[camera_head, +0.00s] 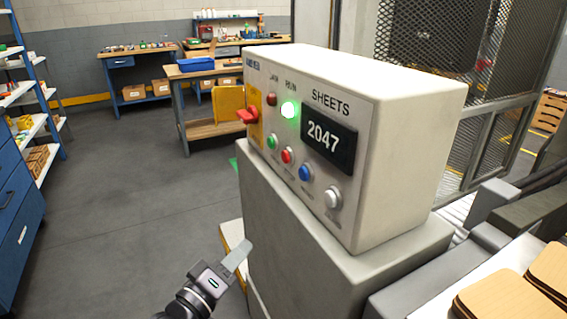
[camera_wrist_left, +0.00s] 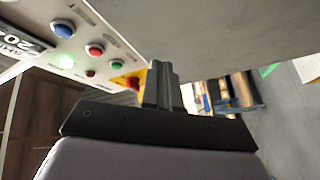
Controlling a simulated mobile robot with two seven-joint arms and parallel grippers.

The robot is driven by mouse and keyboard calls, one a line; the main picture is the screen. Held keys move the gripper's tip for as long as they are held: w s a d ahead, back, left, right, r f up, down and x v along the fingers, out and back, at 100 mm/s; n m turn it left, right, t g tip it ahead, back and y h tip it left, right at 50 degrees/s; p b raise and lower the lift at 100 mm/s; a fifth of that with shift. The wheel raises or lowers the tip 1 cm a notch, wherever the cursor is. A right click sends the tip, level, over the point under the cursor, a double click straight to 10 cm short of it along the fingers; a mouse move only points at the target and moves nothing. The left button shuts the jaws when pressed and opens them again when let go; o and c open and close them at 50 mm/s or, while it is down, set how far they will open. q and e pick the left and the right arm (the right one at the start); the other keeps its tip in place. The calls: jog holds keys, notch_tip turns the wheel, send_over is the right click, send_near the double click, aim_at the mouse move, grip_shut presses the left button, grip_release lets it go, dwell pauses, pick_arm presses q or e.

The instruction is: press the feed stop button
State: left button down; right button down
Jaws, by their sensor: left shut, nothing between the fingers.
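The control box (camera_head: 400,110) has a row of buttons on its front: green (camera_head: 271,142), red (camera_head: 287,155), blue (camera_head: 305,172) and white (camera_head: 333,198). Their labels are too small to read, so I cannot tell which one is marked feed stop. In the left wrist view the red button (camera_wrist_left: 95,50) lies between the blue (camera_wrist_left: 62,28) and green (camera_wrist_left: 118,65) ones. My left gripper (camera_head: 239,254) is shut and empty, below and left of the buttons, beside the pedestal and apart from the panel. Its closed fingers (camera_wrist_left: 162,84) also show in the wrist view. My right gripper is out of view.
The grey pedestal (camera_head: 300,245) carries the box. A red switch (camera_head: 247,116) sticks out at the panel's left on a yellow plate. The RUN lamp (camera_head: 289,109) glows green; the counter (camera_head: 328,137) reads 2047. Wooden boards (camera_head: 505,300) lie at right. The floor at left is clear.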

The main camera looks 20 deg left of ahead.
aim_at(286, 157)
pick_arm(q)
jog(key=w+a+r+n+t, duration=0.1)
jog(key=a+r+n+t, duration=0.1)
jog(key=r+n, duration=0.2)
jog(key=w+a+r+n+t+b, duration=0.1)
jog(key=w+a+r+n+t, duration=0.1)
jog(key=r, duration=0.8)
jog(key=shift+a+r+n+t, duration=0.2)
jog(key=shift+r+n+t, duration=0.15)
jog(key=shift+n+t, duration=0.65)
jog(key=w+d, duration=0.6)
jog(key=shift+w+g+b, duration=0.25)
jog(key=shift+g+b, duration=0.05)
jog(key=shift+b, duration=0.1)
jog(key=shift+w, duration=0.1)
dwell(0.3)
jog(key=shift+w+d, duration=0.55)
jog(key=shift+w, duration=0.05)
dwell(0.9)
jog(key=shift+s+a, duration=0.6)
jog(key=shift+s, duration=0.1)
